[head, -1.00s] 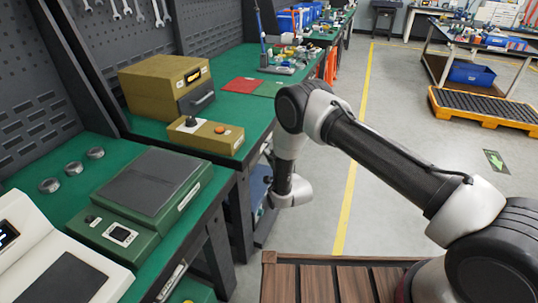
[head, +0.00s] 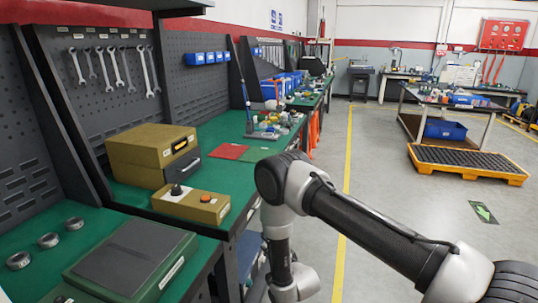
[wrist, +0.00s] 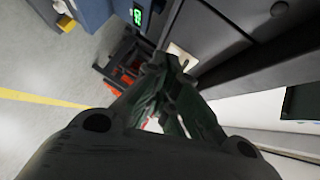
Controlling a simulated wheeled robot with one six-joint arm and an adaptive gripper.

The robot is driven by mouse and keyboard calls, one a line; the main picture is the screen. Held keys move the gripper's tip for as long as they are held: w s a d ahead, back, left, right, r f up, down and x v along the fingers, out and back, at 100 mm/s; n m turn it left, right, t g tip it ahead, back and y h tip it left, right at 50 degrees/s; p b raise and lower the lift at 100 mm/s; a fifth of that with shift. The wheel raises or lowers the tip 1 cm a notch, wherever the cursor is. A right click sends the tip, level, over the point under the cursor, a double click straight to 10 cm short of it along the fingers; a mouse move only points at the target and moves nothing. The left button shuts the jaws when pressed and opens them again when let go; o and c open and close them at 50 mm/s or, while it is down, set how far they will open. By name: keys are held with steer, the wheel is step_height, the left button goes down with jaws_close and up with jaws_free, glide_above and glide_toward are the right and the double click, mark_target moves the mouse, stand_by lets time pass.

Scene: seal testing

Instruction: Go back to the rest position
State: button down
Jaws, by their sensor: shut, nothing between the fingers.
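My arm crosses the right half of the head view, bent at a dark joint near the bench edge, with its wrist end pointing down at the bottom of the picture. The fingers are outside the head view. In the wrist view my gripper (wrist: 165,85) shows its dark fingers together, with nothing seen between them. Floor and bench-side furniture show beyond the fingertips.
An orange-edged pallet (head: 465,172) stands at right. The floor between is clear.

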steer(key=s+d+f+n+g+h, duration=0.35)
steer(key=s+f+g, duration=0.2)
steer(key=f, duration=0.35)
steer(key=s+d+r+n+g+h, duration=0.1)
steer(key=s+d+r+n+g, duration=0.1)
steer(key=s+d+n+g, duration=0.15)
steer(key=s+d+r+n, duration=0.1)
steer(key=s+d+r, duration=0.8)
steer(key=r, duration=0.9)
steer(key=s+d+r+n+h, duration=0.1)
steer(key=s+d+r, duration=0.7)
steer(key=r, duration=1)
steer(key=s+d+r+h, duration=0.1)
steer(key=s+d+r, duration=0.8)
steer(key=r, duration=0.9)
steer(key=d, duration=0.3)
steer(key=shift+s+d+r+n, duration=0.25)
steer(key=shift+s+n, duration=0.1)
steer(key=shift+n, duration=0.05)
